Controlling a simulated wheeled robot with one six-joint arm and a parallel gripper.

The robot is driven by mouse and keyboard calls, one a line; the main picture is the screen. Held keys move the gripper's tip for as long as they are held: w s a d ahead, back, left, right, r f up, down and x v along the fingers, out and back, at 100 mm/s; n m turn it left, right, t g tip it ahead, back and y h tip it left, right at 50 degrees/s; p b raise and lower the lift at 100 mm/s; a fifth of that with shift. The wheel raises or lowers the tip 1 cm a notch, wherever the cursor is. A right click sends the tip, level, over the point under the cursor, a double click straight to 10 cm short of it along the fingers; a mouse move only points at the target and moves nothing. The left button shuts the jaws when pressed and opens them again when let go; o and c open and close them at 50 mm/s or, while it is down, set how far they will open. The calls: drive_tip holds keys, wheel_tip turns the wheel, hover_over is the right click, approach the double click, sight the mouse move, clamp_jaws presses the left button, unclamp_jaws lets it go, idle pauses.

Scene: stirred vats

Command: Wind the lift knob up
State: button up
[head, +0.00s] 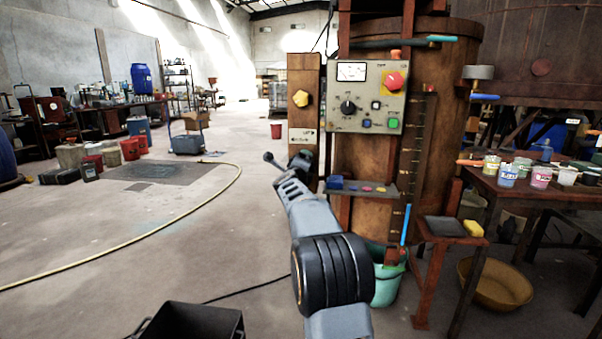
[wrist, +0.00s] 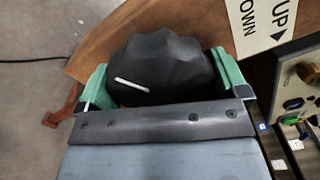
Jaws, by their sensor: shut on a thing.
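The lift knob (wrist: 165,62) is a black, fluted knob with a white pointer line, on a wooden post (head: 304,75). In the wrist view my gripper (wrist: 163,82) has its green-padded fingers on either side of the knob, shut on it. The white pointer line lies at the knob's left, tilted slightly down to the right. A white label (wrist: 262,20) with UP, DOWN and an arrow sits beside the knob. In the head view my gripper (head: 302,160) is at the post below the small label, and my arm hides the knob there.
A yellow knob (head: 301,98) sits higher on the post. Right of it is a control panel (head: 367,97) with a gauge, dial and red button. A small shelf (head: 361,187) juts out below, close to my gripper. Floor to the left is open, crossed by a yellow hose (head: 130,238).

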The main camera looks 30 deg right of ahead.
drive_tip(key=m+b, duration=0.2)
drive_tip(key=m, duration=0.3)
drive_tip(key=shift+f+m, duration=0.15)
drive_tip(key=shift+m, duration=0.15)
drive_tip(key=m+b, duration=0.2)
drive_tip(key=m, duration=0.2)
drive_tip(key=shift+m, duration=0.6)
drive_tip(key=o, duration=0.6)
drive_tip(key=shift+r, duration=0.2)
drive_tip(key=b+v, duration=0.1)
drive_tip(key=v, duration=1.2)
drive_tip(key=shift+s+a, duration=0.25)
drive_tip(key=shift+s, duration=0.1)
